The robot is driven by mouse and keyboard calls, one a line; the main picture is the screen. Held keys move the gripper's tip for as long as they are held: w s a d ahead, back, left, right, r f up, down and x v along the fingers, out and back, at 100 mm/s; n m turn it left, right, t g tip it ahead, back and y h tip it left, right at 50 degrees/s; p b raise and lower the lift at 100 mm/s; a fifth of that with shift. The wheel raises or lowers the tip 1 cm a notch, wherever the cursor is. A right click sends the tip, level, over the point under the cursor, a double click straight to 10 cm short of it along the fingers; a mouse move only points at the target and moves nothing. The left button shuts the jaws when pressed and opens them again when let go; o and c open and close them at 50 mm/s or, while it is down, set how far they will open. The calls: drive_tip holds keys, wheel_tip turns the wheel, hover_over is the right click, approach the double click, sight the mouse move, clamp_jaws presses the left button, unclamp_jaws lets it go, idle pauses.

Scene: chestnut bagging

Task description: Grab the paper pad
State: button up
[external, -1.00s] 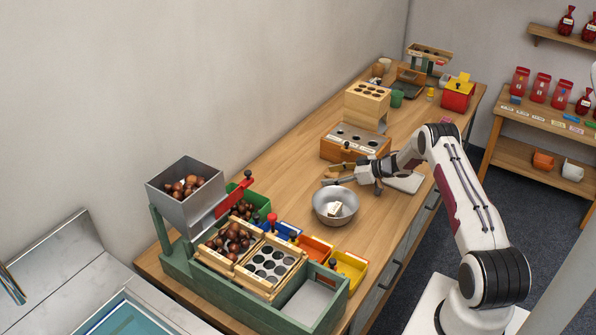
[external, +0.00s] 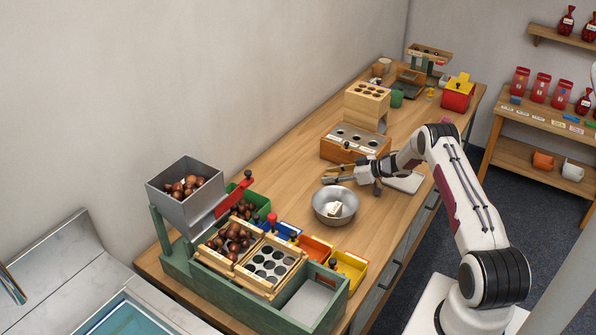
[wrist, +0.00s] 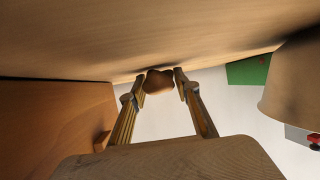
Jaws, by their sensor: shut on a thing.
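A flat white pad-like thing (external: 406,183) lies on the table behind my wrist, partly hidden by it; I cannot tell for sure that it is the paper pad. My gripper (external: 330,175) is low over the table, just behind the metal bowl (external: 334,206) and apart from the white flat thing. In the wrist view my gripper (wrist: 158,83) is shut on a small brown rounded thing (wrist: 158,82) between its fingertips. I cannot tell what that thing is. A small white block (external: 337,209) sits inside the bowl.
A wooden box with round holes (external: 352,150) stands close behind my gripper. A green chestnut station (external: 185,262) with hopper and colored bins fills the near left. A red box (external: 457,97) stands at the far end. Bare table lies left of the bowl.

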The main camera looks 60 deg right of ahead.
sight(332, 173)
drive_tip(key=shift+r, duration=0.15)
drive_tip(key=shift+r, duration=4.85)
